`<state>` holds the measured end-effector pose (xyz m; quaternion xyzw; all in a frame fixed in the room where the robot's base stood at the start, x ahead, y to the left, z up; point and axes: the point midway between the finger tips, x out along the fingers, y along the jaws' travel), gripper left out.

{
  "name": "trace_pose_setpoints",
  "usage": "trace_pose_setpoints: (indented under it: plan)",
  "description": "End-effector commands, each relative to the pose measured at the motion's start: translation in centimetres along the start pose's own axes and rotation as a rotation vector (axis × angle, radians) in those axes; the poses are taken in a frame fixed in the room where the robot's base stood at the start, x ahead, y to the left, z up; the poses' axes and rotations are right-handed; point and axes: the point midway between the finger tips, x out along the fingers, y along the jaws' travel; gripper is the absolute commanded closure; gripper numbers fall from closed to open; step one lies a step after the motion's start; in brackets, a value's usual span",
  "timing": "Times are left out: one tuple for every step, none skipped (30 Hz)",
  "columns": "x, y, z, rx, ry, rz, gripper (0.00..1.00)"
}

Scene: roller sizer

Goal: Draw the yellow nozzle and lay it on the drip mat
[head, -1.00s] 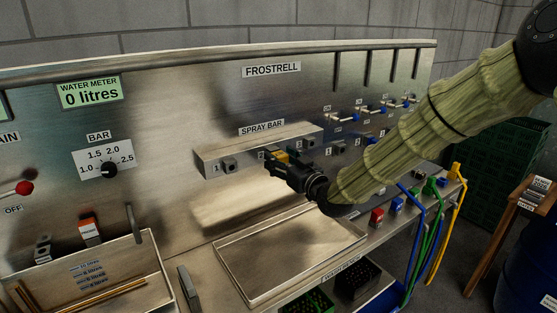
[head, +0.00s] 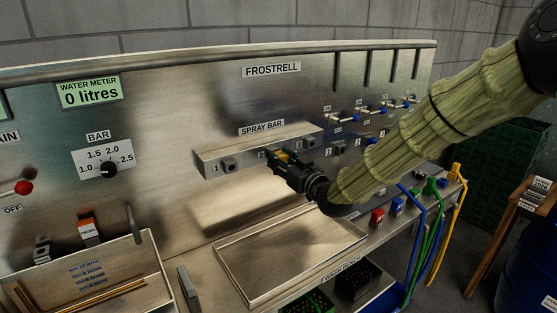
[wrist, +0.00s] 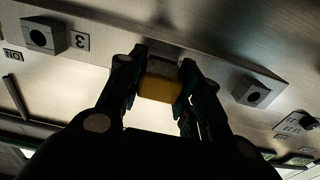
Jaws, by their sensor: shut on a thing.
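The yellow nozzle (wrist: 160,88) sits between the two fingers of my gripper (wrist: 163,80) in the wrist view. My gripper is shut on it, at the middle of the spray bar. In the head view my gripper (head: 276,160) covers most of the nozzle, with only a little yellow (head: 283,156) showing. The nozzle is at the front of the bar; I cannot tell whether it is still seated in its socket. A shallow metal tray (head: 232,267), perhaps the drip mat's place, lies on the bench below my gripper.
The spray bar (head: 207,166) has empty sockets on either side of my gripper. Small levers (head: 345,118) stand on the panel to the right. Coloured blocks (head: 377,216) and hoses (head: 436,235) line the bench's right end. A metal bin (head: 150,262) stands at left.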

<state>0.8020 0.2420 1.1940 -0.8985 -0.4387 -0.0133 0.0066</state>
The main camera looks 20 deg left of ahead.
Motion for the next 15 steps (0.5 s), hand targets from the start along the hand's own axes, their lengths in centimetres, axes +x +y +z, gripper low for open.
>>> trace_pose_setpoints:
  plan:
    - [0.0,0.0,0.0,0.0,0.0,0.0,1.0]
    - [-0.1,0.0,0.0,0.0,0.0,0.0,1.0]
    - [-0.1,0.0,0.0,0.0,0.0,0.0,1.0]
    - [-0.2,0.0,0.0,0.0,0.0,0.0,1.0]
    - [-0.3,0.0,0.0,0.0,0.0,0.0,1.0]
    - [-0.4,0.0,0.0,0.0,0.0,0.0,1.0]
    - [-0.5,0.1,0.0,0.0,0.0,0.001,1.0]
    - [-0.6,0.1,0.0,0.0,0.0,0.001,1.0]
    - [-0.7,0.1,0.0,0.0,0.0,0.001,1.0]
    - [-0.8,0.1,0.0,0.0,0.0,0.001,1.0]
    - [-0.9,0.1,0.0,0.0,0.0,0.001,1.0]
    - [-1.0,0.1,0.0,0.0,0.0,0.001,1.0]
    - [-1.1,0.1,0.0,0.0,0.0,0.001,1.0]
    - [-1.2,0.1,0.0,0.0,0.0,0.001,1.0]
    - [-1.3,0.1,0.0,0.0,-0.001,0.001,1.0]
